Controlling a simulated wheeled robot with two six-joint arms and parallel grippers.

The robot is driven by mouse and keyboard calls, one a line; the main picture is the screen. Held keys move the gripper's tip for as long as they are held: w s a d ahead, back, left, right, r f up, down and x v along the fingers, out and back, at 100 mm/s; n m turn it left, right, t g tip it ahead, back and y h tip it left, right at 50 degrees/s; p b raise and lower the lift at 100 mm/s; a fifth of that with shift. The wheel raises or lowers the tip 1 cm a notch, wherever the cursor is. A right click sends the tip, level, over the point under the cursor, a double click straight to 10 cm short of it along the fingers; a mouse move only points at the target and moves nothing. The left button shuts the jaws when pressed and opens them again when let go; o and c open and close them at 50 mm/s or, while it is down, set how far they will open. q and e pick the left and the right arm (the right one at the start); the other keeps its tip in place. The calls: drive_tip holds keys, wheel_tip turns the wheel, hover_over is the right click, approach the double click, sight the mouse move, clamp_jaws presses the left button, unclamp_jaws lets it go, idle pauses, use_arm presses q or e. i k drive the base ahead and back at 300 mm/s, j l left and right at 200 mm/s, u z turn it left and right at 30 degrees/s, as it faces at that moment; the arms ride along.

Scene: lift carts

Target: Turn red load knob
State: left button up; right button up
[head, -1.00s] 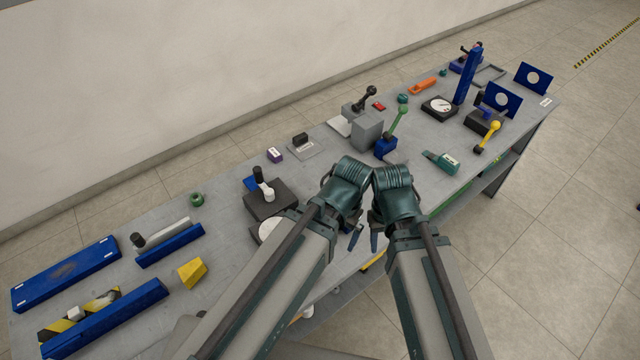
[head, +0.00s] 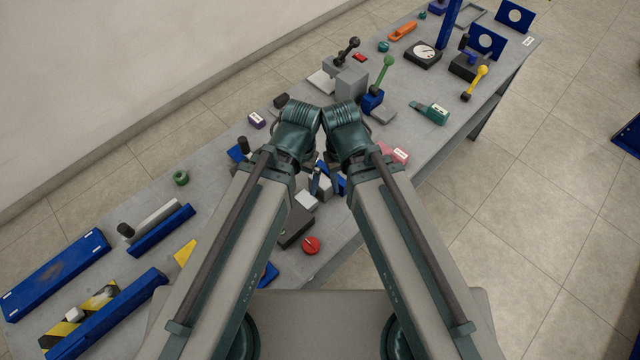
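A round red knob (head: 311,245) with a small pale mark shows between my two forearms, near the front edge of the grey table. It sits beside a dark block (head: 296,228). My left gripper (head: 314,184) and my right gripper (head: 334,180) point down side by side, farther back over the table than the knob. Both are apart from the knob in the picture. Their wrists and forearms hide most of the fingers, so I cannot tell whether they are open or shut.
A white block (head: 307,200) lies just in front of the grippers. A green-handled lever (head: 388,65) and a grey box (head: 351,84) stand farther back. Blue rails (head: 110,310) lie at the left.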

sight(311, 245)
drive_tip(key=i+j, duration=0.1)
drive_tip(key=j, duration=0.35)
drive_tip(key=k+l, duration=0.3)
drive_tip(key=k+l+u, duration=0.15)
drive_tip(key=k, duration=0.2)
drive_tip(key=k+l+u, duration=0.15)
drive_tip(key=k, duration=0.2)
